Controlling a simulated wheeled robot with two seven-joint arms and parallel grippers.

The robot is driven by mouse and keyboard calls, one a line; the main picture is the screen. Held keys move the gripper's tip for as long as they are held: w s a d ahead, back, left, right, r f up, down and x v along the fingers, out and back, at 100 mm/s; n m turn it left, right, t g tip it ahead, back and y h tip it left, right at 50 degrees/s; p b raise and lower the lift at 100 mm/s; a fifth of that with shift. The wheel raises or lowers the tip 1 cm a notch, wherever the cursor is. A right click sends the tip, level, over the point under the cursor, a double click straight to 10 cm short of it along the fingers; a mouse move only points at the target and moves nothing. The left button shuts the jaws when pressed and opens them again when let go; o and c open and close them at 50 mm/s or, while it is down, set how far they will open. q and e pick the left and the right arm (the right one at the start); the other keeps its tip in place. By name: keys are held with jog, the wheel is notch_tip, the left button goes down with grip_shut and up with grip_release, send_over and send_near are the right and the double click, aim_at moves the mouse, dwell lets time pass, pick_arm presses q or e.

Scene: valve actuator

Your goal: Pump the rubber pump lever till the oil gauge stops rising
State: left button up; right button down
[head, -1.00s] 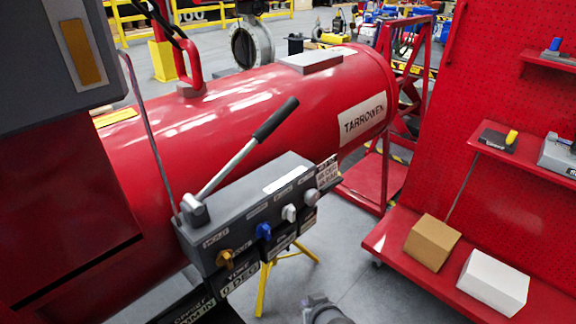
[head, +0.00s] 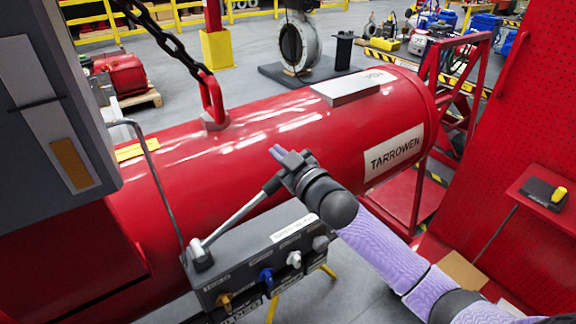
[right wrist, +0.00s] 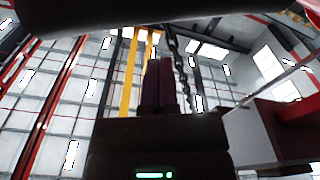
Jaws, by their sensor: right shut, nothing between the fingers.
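The pump lever (head: 233,220) is a pale metal rod with a dark grip, rising up and right from its pivot on the grey control box (head: 235,268). My right gripper (head: 279,152) is at the lever's upper end and hides most of the dark grip. Its fingers are shut and point up and left past the lever, with nothing between them. Whether it touches the grip I cannot tell. The shut fingers also show in the right wrist view (right wrist: 158,85). A grey panel at the left has an amber window (head: 71,164); whether this is the oil gauge is unclear. My left gripper is out of view.
The box front carries coloured knobs, including a blue one (head: 266,276). The red cylinder marked TARROWEN (head: 394,152) lies behind the box. A chain (head: 160,30) hangs to its red lifting eye. A red pegboard (head: 540,110) with shelves stands at the right.

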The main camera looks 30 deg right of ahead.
jog(key=shift+s+d+f, duration=0.1)
jog(key=shift+d+f, duration=0.15)
jog(key=shift+f, duration=0.35)
jog(key=shift+d+f, duration=0.25)
jog(key=shift+f, duration=0.3)
jog(key=shift+s+d+f, duration=0.1)
jog(key=shift+d+f, duration=0.15)
jog(key=shift+f, duration=0.35)
jog(key=d+f+m+b, duration=0.1)
jog(key=f+b, duration=0.1)
jog(key=f, duration=0.1)
jog(key=d+f+m+b, duration=0.1)
jog(key=f+m+b, duration=0.1)
jog(key=f+b, duration=0.1)
jog(key=d+f+m+b, duration=0.1)
jog(key=f+m+b, duration=0.1)
jog(key=f, duration=0.2)
jog(key=shift+w+d+f+h, duration=0.1)
jog(key=shift+w+h, duration=0.15)
jog(key=shift+h, duration=0.05)
jog(key=shift+f+m+b, duration=0.3)
jog(key=shift+f+b, duration=0.05)
jog(key=shift+b, duration=0.1)
jog(key=shift+r, duration=0.1)
